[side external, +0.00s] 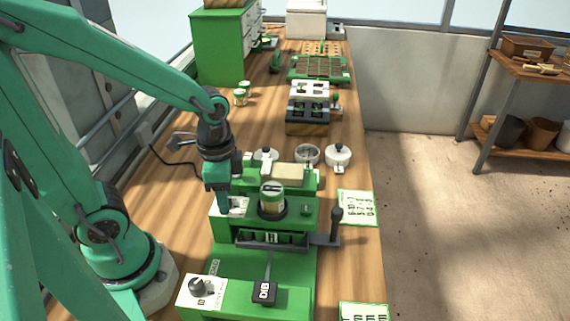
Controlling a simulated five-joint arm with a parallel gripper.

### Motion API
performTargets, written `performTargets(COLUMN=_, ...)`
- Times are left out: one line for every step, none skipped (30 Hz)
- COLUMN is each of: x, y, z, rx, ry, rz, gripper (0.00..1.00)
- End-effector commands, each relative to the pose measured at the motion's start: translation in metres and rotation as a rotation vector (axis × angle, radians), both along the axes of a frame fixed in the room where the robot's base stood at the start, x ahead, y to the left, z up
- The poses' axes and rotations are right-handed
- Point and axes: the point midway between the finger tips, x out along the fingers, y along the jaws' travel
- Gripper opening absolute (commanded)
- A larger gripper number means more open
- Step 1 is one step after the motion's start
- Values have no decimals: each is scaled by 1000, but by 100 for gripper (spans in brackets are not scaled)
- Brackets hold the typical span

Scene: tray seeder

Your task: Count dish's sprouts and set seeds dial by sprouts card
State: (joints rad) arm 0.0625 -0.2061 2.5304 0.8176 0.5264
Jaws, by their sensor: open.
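My gripper (223,208) is open and points down at a white plate (237,206) on the left of the green seeder (298,219). Any dial on that plate is mostly hidden by the fingers, and I cannot tell whether they touch it. A round open dish (307,154) stands behind the seeder; its contents are too small to count. A white card with a green edge (358,207) lies right of the seeder; its rows of figures are too small to read surely. A second card (363,312) is cut off at the bottom edge.
White lidded pots (338,156) flank the dish. A black lever (335,226) stands at the seeder's right. In front, a green unit has a black knob (199,286) and a DIB block (264,291). A planted tray (319,68) is far back. The bench's right strip is mostly free.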

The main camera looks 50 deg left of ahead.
Motion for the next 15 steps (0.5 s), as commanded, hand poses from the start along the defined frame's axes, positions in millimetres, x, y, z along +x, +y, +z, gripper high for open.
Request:
performTargets(x=0, y=0, z=1, rx=-1, ry=-1, rz=0, gripper=46)
performTargets(x=0, y=0, z=2, rx=-1, ry=-1, rz=0, gripper=46)
performTargets(x=0, y=0, z=3, rx=0, ry=-1, rz=0, gripper=46)
performTargets(x=1, y=0, z=5, rx=0, ry=-2, rz=0, gripper=46)
performTargets(x=1, y=0, z=6, rx=0, ry=-2, rz=0, gripper=46)
performTargets(x=1, y=0, z=9, rx=0, ry=-4, rz=0, gripper=46)
performTargets(x=1, y=0, z=11, rx=0, ry=-4, rz=0, gripper=46)
performTargets(x=1, y=0, z=14, rx=0, ry=-4, rz=0, gripper=46)
performTargets(x=1, y=0, z=18, rx=-1, ry=-4, rz=0, gripper=46)
performTargets(x=1, y=0, z=21, rx=0, ry=-4, rz=0, gripper=46)
performTargets(x=1, y=0, z=24, rx=-1, ry=-4, rz=0, gripper=46)
performTargets(x=1, y=0, z=29, rx=0, ry=-6, rz=0, gripper=46)
performTargets(x=1, y=0, z=32, rx=0, ry=-6, rz=0, gripper=46)
performTargets(x=1, y=0, z=36, rx=-1, ry=-4, rz=0, gripper=46)
performTargets(x=1, y=0, z=41, rx=0, ry=-6, rz=0, gripper=46)
